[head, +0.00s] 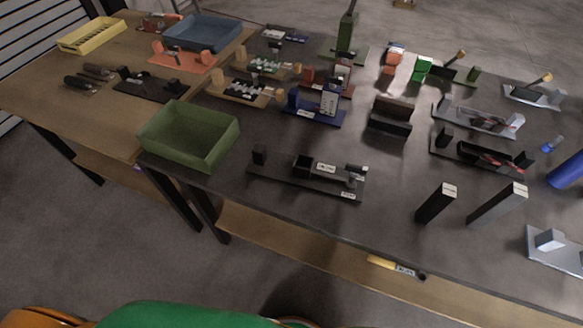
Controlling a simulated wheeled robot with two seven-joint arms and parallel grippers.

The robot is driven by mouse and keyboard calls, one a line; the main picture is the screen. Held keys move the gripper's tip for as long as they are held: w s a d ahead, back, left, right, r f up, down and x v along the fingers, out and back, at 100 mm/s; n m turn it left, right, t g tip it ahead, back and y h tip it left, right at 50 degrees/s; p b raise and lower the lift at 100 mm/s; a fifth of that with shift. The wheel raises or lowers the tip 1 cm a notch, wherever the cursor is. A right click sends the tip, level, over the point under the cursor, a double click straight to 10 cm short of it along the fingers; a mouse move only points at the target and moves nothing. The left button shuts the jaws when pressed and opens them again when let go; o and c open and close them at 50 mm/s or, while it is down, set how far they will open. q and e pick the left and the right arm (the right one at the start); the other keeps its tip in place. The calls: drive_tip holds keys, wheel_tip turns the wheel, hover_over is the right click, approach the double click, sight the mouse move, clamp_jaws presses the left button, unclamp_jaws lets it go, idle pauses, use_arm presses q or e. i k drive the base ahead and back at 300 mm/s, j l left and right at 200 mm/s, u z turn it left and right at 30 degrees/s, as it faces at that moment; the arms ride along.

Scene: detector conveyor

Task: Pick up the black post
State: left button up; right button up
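A black post (434,204) with a pale top stands upright on the dark table, toward its front right. A similar, wider dark grey post (496,206) with a pale top stands just to its right, with a gap between them. Both look tilted in this view. Neither of my grippers shows in the head view, and nothing is touching the black post.
A green bin (188,152) stands at the dark table's front left. A black fixture on a plate (310,182) lies left of the post. Another black fixture (482,154) sits behind it, and a pale plate with a block (552,243) lies to the right.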

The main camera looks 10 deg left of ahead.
sight(443, 196)
drive_tip(key=k+l+z, duration=0.1)
drive_tip(key=z, duration=0.9)
